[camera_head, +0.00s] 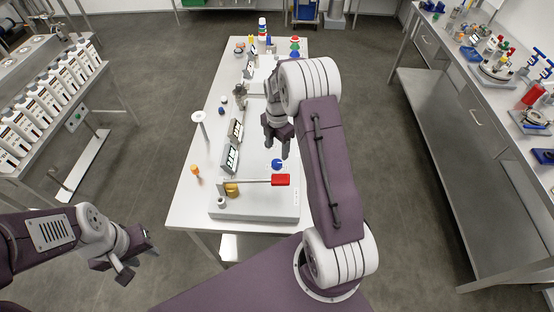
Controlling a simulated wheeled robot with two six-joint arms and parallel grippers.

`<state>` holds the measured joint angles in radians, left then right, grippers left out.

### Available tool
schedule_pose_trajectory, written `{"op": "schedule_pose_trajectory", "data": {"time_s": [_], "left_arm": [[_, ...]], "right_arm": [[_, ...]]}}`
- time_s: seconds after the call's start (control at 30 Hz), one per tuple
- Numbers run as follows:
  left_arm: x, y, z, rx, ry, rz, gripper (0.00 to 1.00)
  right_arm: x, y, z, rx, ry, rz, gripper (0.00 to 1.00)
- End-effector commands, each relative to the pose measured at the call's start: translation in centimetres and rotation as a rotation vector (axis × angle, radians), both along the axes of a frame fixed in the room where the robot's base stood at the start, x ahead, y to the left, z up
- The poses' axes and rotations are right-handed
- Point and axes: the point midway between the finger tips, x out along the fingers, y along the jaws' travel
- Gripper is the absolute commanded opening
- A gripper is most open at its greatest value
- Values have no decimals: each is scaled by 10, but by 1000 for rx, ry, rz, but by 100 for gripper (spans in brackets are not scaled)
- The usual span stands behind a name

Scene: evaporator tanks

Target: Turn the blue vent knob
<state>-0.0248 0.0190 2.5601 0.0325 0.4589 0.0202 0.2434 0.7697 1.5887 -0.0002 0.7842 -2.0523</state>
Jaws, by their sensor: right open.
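The blue knob (277,164) sits on the top of a pale flat unit (262,208) at the near end of the central white table. My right gripper (277,146) is open and empty. It points down, and in the picture it appears just above the blue knob; I cannot tell the exact height gap. My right arm covers part of the table's right side. My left gripper (139,263) hangs at the lower left, away from the table, with its fingers apart and nothing between them.
Small displays (230,158) stand left of the knob. A white-topped post (199,118) and an orange part (195,170) are near the table's left edge.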

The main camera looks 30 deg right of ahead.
Motion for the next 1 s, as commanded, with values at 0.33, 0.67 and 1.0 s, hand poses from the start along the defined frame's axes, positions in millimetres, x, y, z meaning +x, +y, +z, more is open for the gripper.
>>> {"op": "schedule_pose_trajectory", "data": {"time_s": [0.33, 0.67, 1.0], "left_arm": [[0, 0, 25, 0, 0, 0, 36], [0, 0, 26, 0, 0, 0, 36], [0, 0, 26, 0, 0, 0, 36]], "right_arm": [[-1, 1, -65, 1, 2, -2, 59], [0, 0, -79, -1, -1, -2, 59], [0, 0, -78, -1, -1, -3, 0]]}}
